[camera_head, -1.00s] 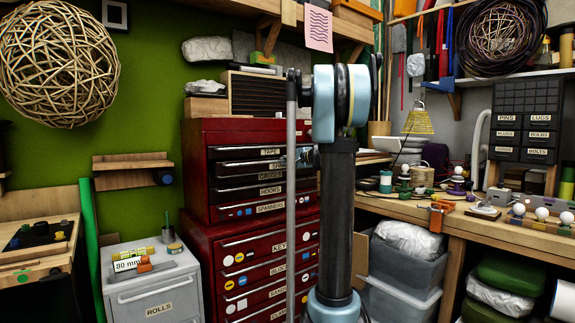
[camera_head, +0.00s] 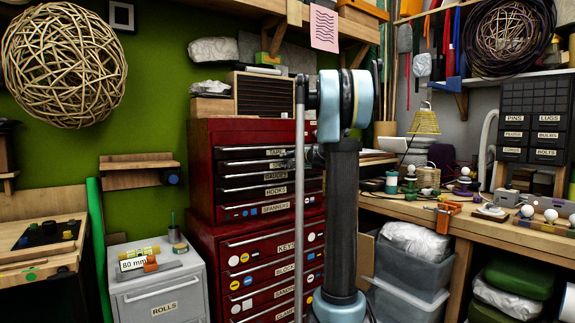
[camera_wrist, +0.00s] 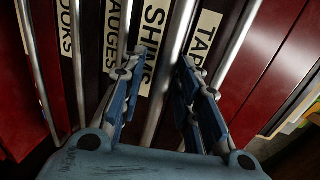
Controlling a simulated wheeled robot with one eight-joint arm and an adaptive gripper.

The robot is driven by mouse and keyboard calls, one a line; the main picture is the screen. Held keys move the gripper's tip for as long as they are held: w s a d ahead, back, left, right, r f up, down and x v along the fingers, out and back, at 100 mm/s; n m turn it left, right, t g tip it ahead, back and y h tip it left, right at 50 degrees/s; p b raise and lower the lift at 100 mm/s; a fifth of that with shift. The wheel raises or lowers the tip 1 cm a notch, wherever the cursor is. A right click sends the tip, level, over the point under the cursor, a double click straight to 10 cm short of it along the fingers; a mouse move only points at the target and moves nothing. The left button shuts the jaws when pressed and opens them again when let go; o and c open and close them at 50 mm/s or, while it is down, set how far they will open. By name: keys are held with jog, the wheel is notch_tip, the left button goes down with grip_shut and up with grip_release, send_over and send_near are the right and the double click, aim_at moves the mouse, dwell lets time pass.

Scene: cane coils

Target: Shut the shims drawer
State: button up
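The shims drawer is second from the top in the red drawer cabinet (camera_head: 230,130). Its label (camera_head: 277,163) shows in the head view just left of my arm, which hides the right end. The wrist view shows the SHIMS label (camera_wrist: 153,35) sideways, with the shims handle bar (camera_wrist: 172,65) beside it. My gripper (camera_wrist: 158,68) is open, one finger on each side of this bar. The bar looks thicker and nearer than the neighbouring bars. I cannot tell exactly how far out the drawer stands, or whether the fingers touch it.
The TAPE label (camera_wrist: 203,45) and GAUGES label (camera_wrist: 118,35) lie close on either side of the fingers. In the head view, a grey rolls cabinet (camera_head: 190,295) stands left of the red cabinet. A workbench (camera_head: 455,223) with clutter is on the right, above grey bins (camera_head: 405,265).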

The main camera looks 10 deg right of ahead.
jog(key=v, duration=1.2)
